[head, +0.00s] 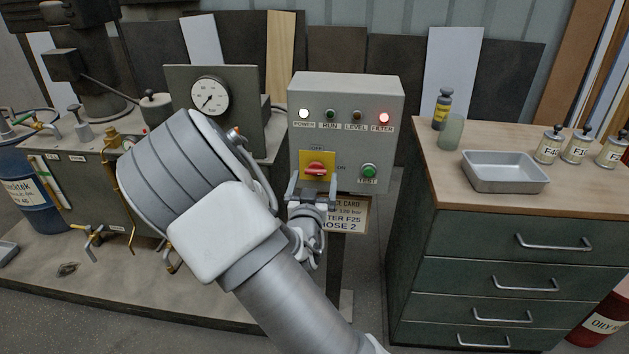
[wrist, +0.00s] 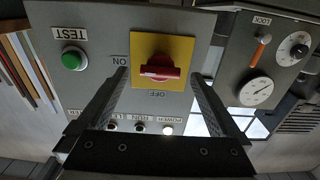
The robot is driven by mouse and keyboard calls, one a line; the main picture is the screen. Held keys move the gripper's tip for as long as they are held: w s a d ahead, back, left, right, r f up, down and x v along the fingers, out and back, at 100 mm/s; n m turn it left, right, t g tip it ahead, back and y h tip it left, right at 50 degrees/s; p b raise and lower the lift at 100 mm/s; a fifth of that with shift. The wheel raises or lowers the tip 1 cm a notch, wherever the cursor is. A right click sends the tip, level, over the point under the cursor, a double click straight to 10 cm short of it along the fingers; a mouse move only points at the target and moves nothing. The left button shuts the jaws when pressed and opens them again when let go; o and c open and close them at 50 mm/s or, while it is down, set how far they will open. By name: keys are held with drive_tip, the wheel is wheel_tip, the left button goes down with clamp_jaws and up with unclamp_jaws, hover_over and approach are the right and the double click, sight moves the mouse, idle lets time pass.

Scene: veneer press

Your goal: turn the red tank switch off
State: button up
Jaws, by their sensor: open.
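The red tank switch (head: 315,169) is a rotary knob on a yellow plate (head: 304,156) on the front of a grey control box (head: 347,88). OFF is printed above the plate and ON to its right. The knob lies horizontal, in line with ON. In the wrist view, which is upside down, the knob (wrist: 160,69) is centred between my fingers. My gripper (head: 313,188) is open in front of the switch, one finger on each side. No contact with the knob shows.
On the box, the POWER lamp (head: 304,113) glows white and the FILTER lamp (head: 384,118) red. A green TEST button (head: 369,171) sits right of the switch. A gauge panel (head: 240,85) stands left. A drawer cabinet (head: 510,235) with a metal tray (head: 505,184) is right.

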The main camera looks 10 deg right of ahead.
drive_tip(key=shift+w+d, duration=0.2)
drive_tip(key=shift+w, duration=0.4)
drive_tip(key=c, duration=1.1)
